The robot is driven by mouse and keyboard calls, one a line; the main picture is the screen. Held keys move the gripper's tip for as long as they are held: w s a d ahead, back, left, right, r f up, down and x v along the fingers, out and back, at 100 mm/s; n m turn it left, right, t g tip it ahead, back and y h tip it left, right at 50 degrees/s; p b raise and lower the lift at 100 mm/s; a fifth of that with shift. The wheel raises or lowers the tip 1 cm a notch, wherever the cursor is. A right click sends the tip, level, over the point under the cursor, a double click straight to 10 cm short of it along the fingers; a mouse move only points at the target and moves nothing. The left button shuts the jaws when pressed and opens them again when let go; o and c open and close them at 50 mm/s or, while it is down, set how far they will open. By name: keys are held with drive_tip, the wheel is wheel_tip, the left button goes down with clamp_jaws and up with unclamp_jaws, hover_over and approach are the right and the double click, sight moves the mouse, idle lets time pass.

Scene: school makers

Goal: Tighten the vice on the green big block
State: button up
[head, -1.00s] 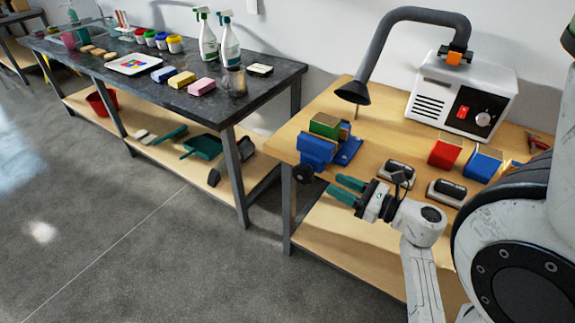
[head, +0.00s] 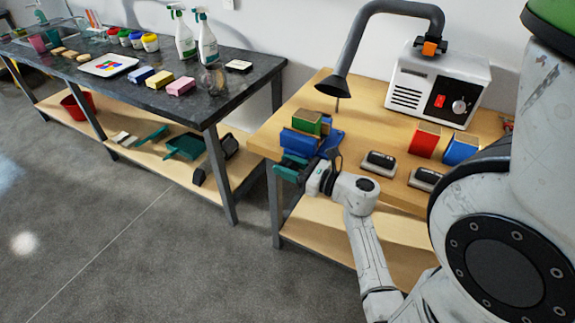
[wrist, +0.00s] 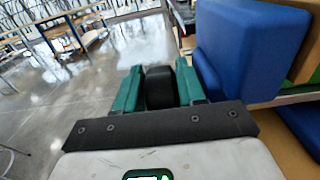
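The blue vice (head: 298,143) sits at the left front corner of the wooden workbench, with the green big block (head: 307,122) between its jaws. In the wrist view the blue vice body (wrist: 255,45) fills the upper right, with a sliver of the green block (wrist: 303,62) behind it. My gripper (head: 284,168) is at the vice's front, off the bench edge. Its green fingers (wrist: 160,88) stand apart on either side of the black vice knob (wrist: 160,88). I see no clear grip on the knob. In the head view the knob is hidden by my gripper.
Two black-topped erasers (head: 378,162) lie right of the vice. A grey fume hose (head: 355,45) arches behind the vice from a white box (head: 437,88). Open floor (head: 110,250) lies left.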

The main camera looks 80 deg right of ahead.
drive_tip(key=c, duration=0.7)
drive_tip(key=shift+f+b, duration=0.2)
drive_tip(key=shift+b, duration=0.65)
